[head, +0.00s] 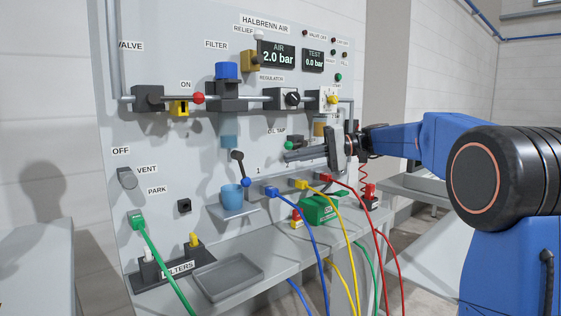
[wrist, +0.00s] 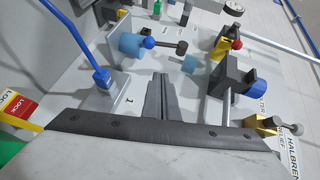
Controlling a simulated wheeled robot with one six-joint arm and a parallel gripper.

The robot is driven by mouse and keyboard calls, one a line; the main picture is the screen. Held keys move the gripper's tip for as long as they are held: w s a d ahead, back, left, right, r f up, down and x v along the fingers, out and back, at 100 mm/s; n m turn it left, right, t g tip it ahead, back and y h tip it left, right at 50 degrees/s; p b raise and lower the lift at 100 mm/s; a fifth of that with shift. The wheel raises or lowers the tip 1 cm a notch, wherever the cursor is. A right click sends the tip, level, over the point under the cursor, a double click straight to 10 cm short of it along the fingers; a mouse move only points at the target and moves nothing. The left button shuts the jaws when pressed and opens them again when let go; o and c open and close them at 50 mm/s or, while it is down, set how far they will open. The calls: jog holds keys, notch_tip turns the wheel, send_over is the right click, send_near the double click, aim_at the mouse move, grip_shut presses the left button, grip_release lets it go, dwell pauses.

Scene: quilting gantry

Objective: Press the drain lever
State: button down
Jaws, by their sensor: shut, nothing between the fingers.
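A small lever with a dark knob (head: 237,156) and a blue ball at its lower end stands on the panel below the filter (head: 226,71); I see no drain label on it. The blue cup (head: 232,195) sits on a small shelf below the lever in the head view. My gripper (head: 287,157) is shut and empty, pointing left, to the right of the lever and apart from it.
The grey panel (head: 120,75) carries valves, a regulator and gauges. Blue, yellow and red hoses (head: 300,225) plug in below my gripper and hang down. A grey tray (head: 228,273) and a filter holder (head: 160,279) sit on the ledge. The space between gripper and lever looks clear.

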jog(key=shift+d+r, duration=0.15)
jog(key=shift+d, duration=0.65)
dwell(0.4)
